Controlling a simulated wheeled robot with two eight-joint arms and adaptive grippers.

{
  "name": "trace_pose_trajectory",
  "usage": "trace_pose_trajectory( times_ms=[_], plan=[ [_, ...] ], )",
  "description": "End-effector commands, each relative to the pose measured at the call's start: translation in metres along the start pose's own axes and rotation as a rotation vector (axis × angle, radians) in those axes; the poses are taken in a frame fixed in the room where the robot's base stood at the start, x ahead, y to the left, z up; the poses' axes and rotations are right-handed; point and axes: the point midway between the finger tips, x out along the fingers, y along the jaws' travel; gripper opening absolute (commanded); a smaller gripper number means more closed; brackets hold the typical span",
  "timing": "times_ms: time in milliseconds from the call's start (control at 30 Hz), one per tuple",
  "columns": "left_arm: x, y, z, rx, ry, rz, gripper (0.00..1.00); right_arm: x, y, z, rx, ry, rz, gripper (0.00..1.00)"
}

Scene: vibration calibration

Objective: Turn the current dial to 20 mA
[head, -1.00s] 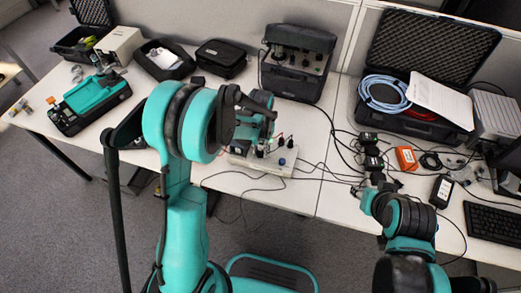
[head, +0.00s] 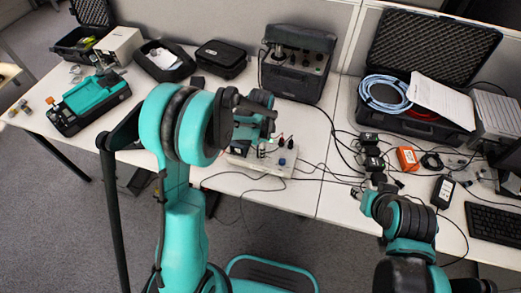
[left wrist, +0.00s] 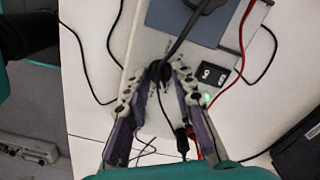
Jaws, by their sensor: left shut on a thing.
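In the head view my left arm and wrist hide much of the box and the fingertips. The dial's markings cannot be read. My right gripper (head: 377,184) is at the table's front edge, and its fingers are too small to judge.
Red and black cables run around the box; a black switch (left wrist: 214,74) sits beside the fingers. Small black modules (head: 371,150) and an orange box (head: 407,158) lie to the right. A black instrument case (head: 296,75) stands behind.

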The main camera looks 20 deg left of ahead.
Motion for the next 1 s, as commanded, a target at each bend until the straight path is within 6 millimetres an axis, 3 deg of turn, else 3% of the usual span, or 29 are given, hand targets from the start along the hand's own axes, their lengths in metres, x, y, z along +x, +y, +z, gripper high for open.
trace_pose_trajectory(
  times_ms=[500, 1000],
  plan=[
    [0.0001, 0.0001, 0.0000, 0.412, 0.000, 0.000, 0.00, 0.0019, 0.0000, 0.0014, 0.000, 0.000, 0.000, 0.40],
    [0.0000, 0.0000, 0.0000, 0.545, 0.000, 0.000, 0.00, 0.0023, 0.0000, 0.0016, 0.000, 0.000, 0.000, 0.40]
  ],
)
